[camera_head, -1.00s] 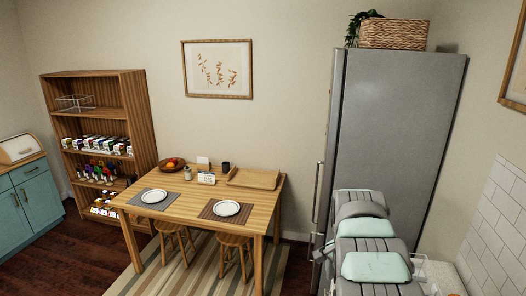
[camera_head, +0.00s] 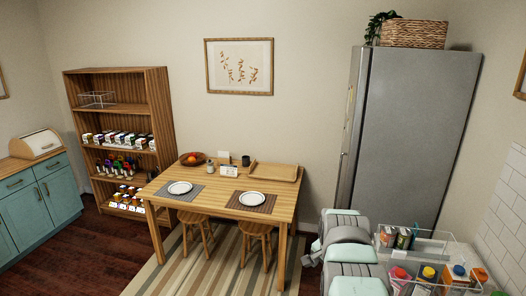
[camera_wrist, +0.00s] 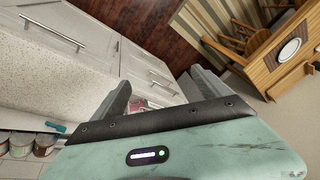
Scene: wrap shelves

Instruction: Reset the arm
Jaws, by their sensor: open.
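My gripper (camera_wrist: 160,86) shows in the wrist view with its two grey fingers spread apart and nothing held between them. It is tilted, with white cabinet drawers (camera_wrist: 135,58) and the dark floor beyond it. A small pink and white item (camera_wrist: 140,106) shows beyond the fingers, partly hidden; I cannot tell what it is. In the head view my mint and grey arm (camera_head: 350,252) is folded low at the bottom right, in front of the fridge. The fingers are not clear in that view.
A counter with clear trays (camera_head: 430,246) of cartons and bottles lies right of my arm. The fridge (camera_head: 408,130) stands behind. A wooden table (camera_head: 213,202) with two plates is to the left, a stocked shelf (camera_head: 115,77) farther left.

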